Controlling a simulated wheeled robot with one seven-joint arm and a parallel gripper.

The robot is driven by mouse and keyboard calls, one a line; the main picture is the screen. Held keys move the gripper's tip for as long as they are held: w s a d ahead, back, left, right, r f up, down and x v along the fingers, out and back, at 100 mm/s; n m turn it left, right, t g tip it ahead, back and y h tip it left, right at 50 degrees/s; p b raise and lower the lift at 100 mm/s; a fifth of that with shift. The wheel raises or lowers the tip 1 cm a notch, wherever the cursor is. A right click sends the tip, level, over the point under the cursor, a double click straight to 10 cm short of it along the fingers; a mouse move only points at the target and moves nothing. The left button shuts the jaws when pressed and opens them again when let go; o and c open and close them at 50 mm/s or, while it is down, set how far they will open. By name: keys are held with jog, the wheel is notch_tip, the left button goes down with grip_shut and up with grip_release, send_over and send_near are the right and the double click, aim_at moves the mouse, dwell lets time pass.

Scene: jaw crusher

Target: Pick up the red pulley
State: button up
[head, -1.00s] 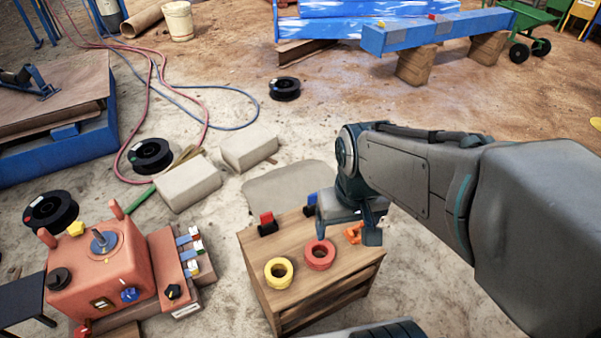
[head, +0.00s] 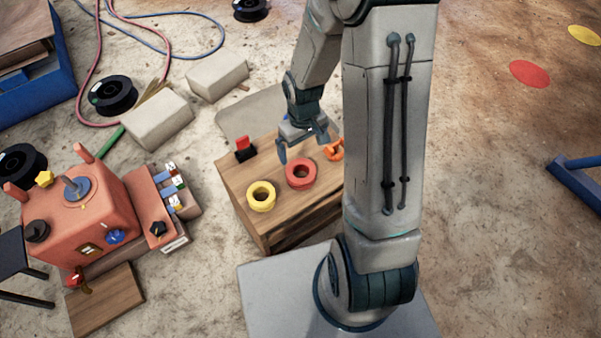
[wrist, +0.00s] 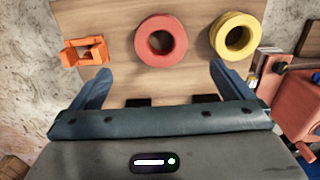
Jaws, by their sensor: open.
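The red pulley (head: 300,173) is a thick ring with a centre hole, lying flat on the wooden crate (head: 243,221). It also shows in the wrist view (wrist: 161,40), beyond the gap between my fingers and roughly centred on it. My gripper (head: 309,152) is above the back part of the crate top. In the wrist view its two blue-grey fingers (wrist: 158,80) are spread wide with nothing between them. The pulley is apart from both fingers.
A yellow ring (head: 261,196) lies to the left of the pulley, and an orange bracket (head: 334,150) to its right. A red and black piece (head: 244,149) stands at the crate's back left. A salmon control box (head: 85,215) stands left of the crate.

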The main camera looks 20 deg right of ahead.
jog(key=b, duration=0.3)
send_over(302, 163)
jog(key=s, duration=0.3)
jog(key=f, duration=0.8)
jog(key=shift+a, duration=0.4)
jog(key=shift+w+a+f+b, duration=0.15)
jog(key=shift+f+b, duration=0.6)
jog(key=shift+f, duration=0.6)
jog(key=shift+w+f+b, duration=0.1)
jog(key=shift+f+b, duration=0.6)
jog(key=shift+f, duration=0.65)
jog(key=shift+r, duration=0.1)
jog(key=shift+c, duration=0.3)
jog(key=c, duration=1.7)
jog(key=shift+r, duration=0.1)
